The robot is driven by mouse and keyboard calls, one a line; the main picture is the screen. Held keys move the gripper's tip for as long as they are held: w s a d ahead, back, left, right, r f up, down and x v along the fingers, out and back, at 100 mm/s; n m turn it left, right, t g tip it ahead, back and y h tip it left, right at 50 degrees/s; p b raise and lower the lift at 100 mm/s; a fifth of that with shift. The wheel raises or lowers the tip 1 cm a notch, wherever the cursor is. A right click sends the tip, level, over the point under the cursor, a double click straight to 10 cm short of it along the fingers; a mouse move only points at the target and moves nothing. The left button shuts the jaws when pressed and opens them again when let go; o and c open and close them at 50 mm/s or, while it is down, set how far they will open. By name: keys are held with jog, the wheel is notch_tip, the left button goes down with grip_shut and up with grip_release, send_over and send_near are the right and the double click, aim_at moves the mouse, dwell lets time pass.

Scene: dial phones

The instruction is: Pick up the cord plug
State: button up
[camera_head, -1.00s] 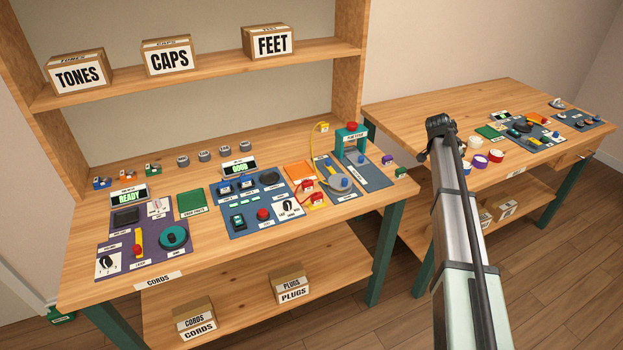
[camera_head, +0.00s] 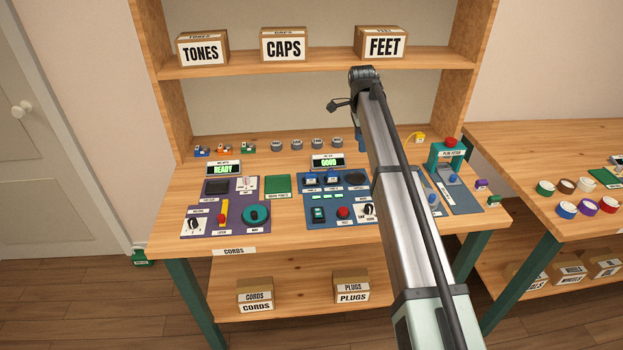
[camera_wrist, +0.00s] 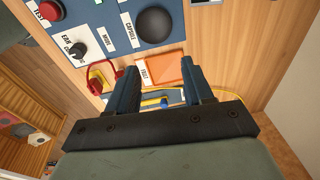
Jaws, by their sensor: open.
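My gripper (camera_wrist: 158,68) is open in the wrist view, its two dark blue fingers apart with nothing between them. It is over the bench, facing an orange panel (camera_wrist: 169,70). A red cord (camera_wrist: 92,68) loops left of the fingers, with a red plug-like end (camera_wrist: 95,86) by a yellow part. A yellow cord (camera_wrist: 232,95) runs behind and right of the fingers. In the head view, a small yellow block (camera_head: 419,138) with a yellow cord stands at the bench's back right. I cannot tell which end is the cord plug. My arm hides the red cord there.
The bench (camera_head: 300,246) carries a purple panel (camera_head: 236,200), a blue panel (camera_head: 323,218) and a teal-framed red button (camera_head: 450,142). Several grey caps (camera_head: 298,144) line the back. A shelf (camera_head: 230,66) with boxes stands above. A second bench (camera_head: 545,150) is right.

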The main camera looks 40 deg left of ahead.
jog(key=s+a+r+g, duration=0.1)
jog(key=s+a+r, duration=0.2)
jog(key=s+a, duration=0.7)
send_over(311, 173)
jog(key=f, duration=0.8)
jog(key=shift+w+d+f, duration=0.25)
jog(key=shift+d+f, duration=0.05)
jog(key=shift+d, duration=0.05)
jog(key=f, duration=0.4)
jog(key=shift+s+a, duration=0.3)
jog(key=shift+s, duration=0.05)
jog(key=shift+f, duration=0.55)
grip_shut()
